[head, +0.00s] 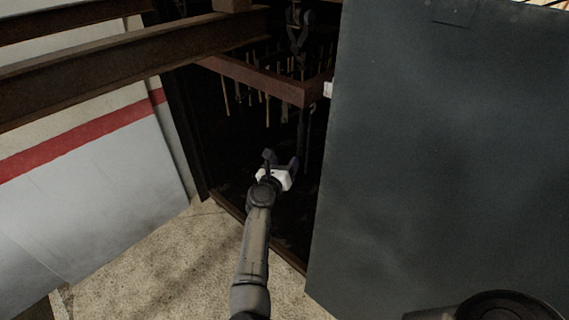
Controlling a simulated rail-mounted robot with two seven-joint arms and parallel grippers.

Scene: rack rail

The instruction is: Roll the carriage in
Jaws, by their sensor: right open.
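The carriage (262,77) is a reddish-brown frame with several thin pale pieces hanging below it. It hangs by a dark hook (298,24) inside the dark opening of a chamber (247,140). Its far side is lost in shadow. My right gripper (281,160) is open and empty at the mouth of the opening. In the picture it is below the frame, apart from it. My left gripper is not in view.
A large dark grey door panel (445,150) fills the right side. Rusty overhead beams (130,55) cross the upper left. A white wall with a red stripe (75,144) stands at left. Bare concrete floor (165,265) lies in front of the opening.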

